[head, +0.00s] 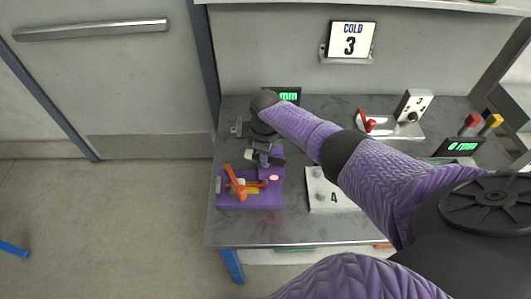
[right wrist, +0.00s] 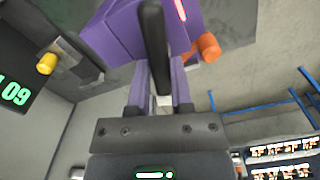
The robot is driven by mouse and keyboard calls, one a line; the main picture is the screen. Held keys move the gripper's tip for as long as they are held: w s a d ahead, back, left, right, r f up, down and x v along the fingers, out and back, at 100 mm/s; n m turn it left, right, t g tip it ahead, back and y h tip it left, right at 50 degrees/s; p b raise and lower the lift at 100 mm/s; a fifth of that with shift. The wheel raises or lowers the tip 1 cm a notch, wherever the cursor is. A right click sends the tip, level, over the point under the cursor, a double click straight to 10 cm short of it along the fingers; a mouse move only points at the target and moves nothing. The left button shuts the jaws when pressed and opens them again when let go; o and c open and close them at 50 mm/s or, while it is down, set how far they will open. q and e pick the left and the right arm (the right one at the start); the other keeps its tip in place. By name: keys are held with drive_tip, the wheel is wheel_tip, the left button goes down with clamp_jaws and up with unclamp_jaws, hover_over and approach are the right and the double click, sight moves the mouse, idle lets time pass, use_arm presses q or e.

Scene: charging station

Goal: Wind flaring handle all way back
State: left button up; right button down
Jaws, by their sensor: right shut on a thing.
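The flaring tool is a purple block (head: 230,203) near the table's front left corner, with an orange lever (head: 236,182) on it. My right gripper (head: 264,160) is above the back of the block, reaching down from behind it. In the right wrist view its purple fingers (right wrist: 160,85) are shut on a black bar, the flaring handle (right wrist: 155,45). The purple body (right wrist: 115,35) and an orange knob (right wrist: 207,47) show beside the handle. In the head view my gripper and wrist partly hide the handle, so its exact angle is unclear. My left gripper is not in view.
A white plate marked 4 (head: 318,187) lies right of the tool. Behind it are a red-levered fixture (head: 368,122), a white dial box (head: 413,105) and red and yellow levers (head: 490,122). A small green display (head: 288,95) stands at the back.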

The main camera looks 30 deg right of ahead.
drive_tip(key=c, duration=0.5)
unclamp_jaws()
drive_tip(key=shift+r, duration=0.1)
wheel_tip(320, 180, up, 10)
drive_tip(key=p, duration=0.3)
